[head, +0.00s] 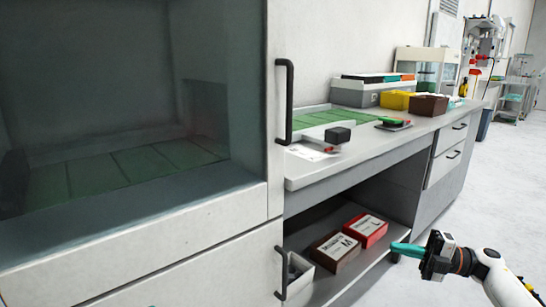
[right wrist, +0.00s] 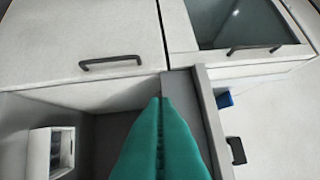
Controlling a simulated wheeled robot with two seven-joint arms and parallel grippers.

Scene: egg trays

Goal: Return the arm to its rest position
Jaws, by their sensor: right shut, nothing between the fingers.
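My right gripper (head: 405,249) is at the lower right of the head view, in front of the bench. Its teal fingers are shut with nothing between them and point left toward the open shelf. In the right wrist view the shut fingers (right wrist: 161,140) fill the lower middle, in front of the cabinet's lower part. My left gripper is in neither view. No egg or egg tray can be made out.
A glass-fronted cabinet (head: 228,208) with black handles (head: 284,100) stands at the left. The bench top (head: 375,147) holds bins and a scale. Boxes, one of them red (head: 366,230), lie on the low shelf.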

